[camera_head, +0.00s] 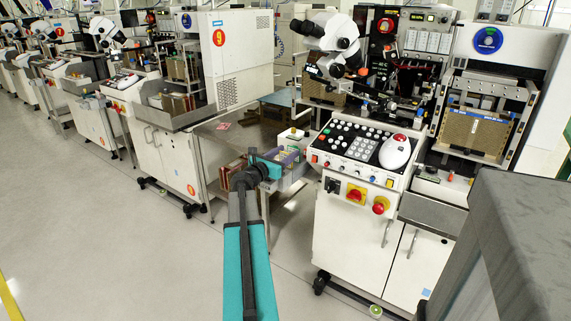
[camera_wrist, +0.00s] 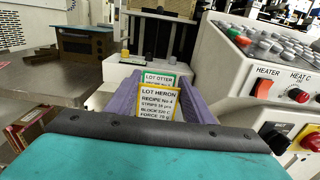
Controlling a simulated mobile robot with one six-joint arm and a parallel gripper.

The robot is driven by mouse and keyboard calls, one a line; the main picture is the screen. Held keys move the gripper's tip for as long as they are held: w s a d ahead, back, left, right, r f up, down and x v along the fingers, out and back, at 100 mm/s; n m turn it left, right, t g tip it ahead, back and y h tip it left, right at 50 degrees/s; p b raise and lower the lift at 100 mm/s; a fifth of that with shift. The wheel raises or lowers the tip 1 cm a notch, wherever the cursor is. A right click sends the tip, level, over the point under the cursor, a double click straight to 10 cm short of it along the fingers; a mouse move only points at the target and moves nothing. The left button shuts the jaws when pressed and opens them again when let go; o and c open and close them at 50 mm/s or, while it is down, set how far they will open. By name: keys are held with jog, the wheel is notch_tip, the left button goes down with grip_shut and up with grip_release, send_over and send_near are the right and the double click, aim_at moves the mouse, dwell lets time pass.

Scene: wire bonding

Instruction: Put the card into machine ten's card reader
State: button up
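A yellow-bordered card marked LOT HERON (camera_wrist: 160,110) stands upright in the wrist view, its text facing me. A green-bordered card marked LOT OTTER (camera_wrist: 159,79) stands just behind it, partly covered. Purple side pieces (camera_wrist: 119,98) flank the cards; I cannot tell whether they belong to a holder. In the head view my gripper (camera_head: 289,170) is low beside the machine with the stereo microscope, close to a small purple-grey thing (camera_head: 289,155). Its fingertips do not show clearly, nor whether they touch a card. I cannot make out a card reader or the number ten.
The machine's control panel (camera_head: 358,145) is just right of my gripper, with knobs and a red-topped white mouse-like device (camera_head: 395,151). Machine 9 (camera_head: 237,62) stands to the left. A metal table (camera_head: 232,136) spans the gap. The floor at left is clear.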

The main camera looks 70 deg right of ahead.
jog(key=shift+c, duration=0.2)
notch_tip(320, 180, up, 28)
jog(key=p, duration=0.4)
jog(key=shift+p, duration=0.4)
dwell(0.6)
